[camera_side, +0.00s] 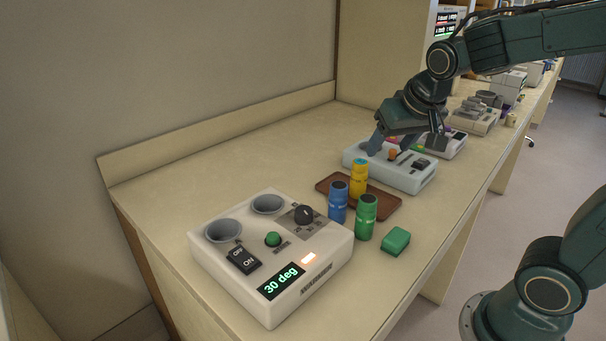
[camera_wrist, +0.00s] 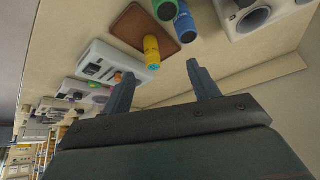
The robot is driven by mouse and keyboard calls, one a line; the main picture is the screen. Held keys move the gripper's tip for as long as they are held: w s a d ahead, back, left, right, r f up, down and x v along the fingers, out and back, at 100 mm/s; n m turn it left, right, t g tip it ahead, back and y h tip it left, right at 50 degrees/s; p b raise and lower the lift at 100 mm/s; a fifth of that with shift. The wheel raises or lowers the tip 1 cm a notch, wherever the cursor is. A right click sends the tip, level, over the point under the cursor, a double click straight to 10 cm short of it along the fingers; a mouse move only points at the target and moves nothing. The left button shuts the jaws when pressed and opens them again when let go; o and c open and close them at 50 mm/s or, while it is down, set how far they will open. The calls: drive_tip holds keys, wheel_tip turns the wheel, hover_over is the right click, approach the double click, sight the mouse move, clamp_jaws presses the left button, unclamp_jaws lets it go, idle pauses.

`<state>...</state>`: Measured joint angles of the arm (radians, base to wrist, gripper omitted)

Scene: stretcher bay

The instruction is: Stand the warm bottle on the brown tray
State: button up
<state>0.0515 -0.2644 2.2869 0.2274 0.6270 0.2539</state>
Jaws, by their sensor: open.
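The brown tray (camera_side: 388,207) lies flat on the bench; it also shows in the wrist view (camera_wrist: 130,22). A yellow bottle (camera_side: 358,180) stands upright on it, and also shows in the wrist view (camera_wrist: 151,48). A blue bottle (camera_side: 338,203) and a green bottle (camera_side: 366,218) stand upright just in front of the tray. No visible mark tells which bottle is warm. The white warmer (camera_side: 215,250) has two wells that look empty and a display reading "30 deg". My gripper (camera_side: 408,140) is open and empty, above and behind the tray; its fingers show in the wrist view (camera_wrist: 159,74).
A white device (camera_side: 415,182) with knobs stands just behind the tray, under my gripper. A green block (camera_side: 395,241) lies right of the green bottle. More devices (camera_side: 474,118) line the bench's far end. The bench left of the tray is clear up to the wall.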

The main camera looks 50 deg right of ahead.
drive_tip(key=s+a+n+y, duration=0.1)
drive_tip(key=s+a+n, duration=0.1)
drive_tip(key=s, duration=0.4)
drive_tip(key=s+a+n+y, duration=0.1)
drive_tip(key=s+a+n, duration=0.2)
drive_tip(key=s, duration=0.4)
drive_tip(key=shift+s+a+r+n, duration=0.25)
drive_tip(key=shift+a+r+n, duration=0.1)
drive_tip(key=shift+a, duration=0.5)
